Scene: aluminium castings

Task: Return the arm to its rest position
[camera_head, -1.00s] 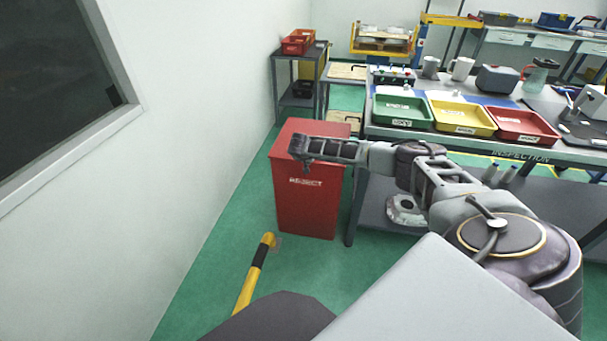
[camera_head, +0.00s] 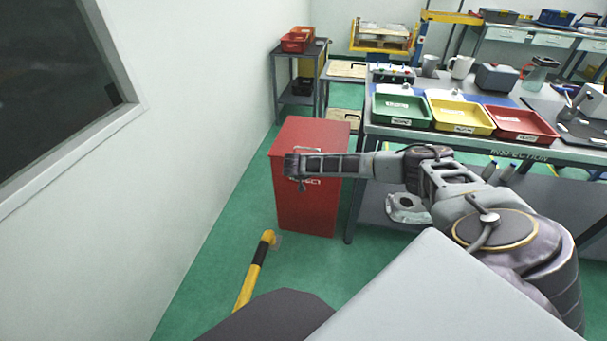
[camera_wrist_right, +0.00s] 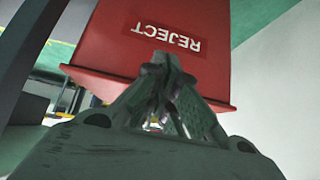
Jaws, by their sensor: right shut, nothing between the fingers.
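My right arm reaches in from the right in the head view and lies nearly level across the front of the red reject bin (camera_head: 305,210). My right gripper (camera_head: 293,167) is at the arm's left end, in front of the bin's upper part, and covers some of its lettering. In the right wrist view the gripper (camera_wrist_right: 165,65) has its fingertips together with nothing between them. The bin's REJECT face (camera_wrist_right: 120,45) shows upside down beyond the fingertips. Whether the gripper touches the bin is hard to tell. My left gripper is not in view.
The inspection table (camera_head: 445,144) stands right of the bin with green (camera_head: 375,108), yellow (camera_head: 490,128) and red (camera_head: 550,134) trays. A yellow-black post (camera_head: 256,265) rises in front of the bin. Green floor left of it is clear up to the wall.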

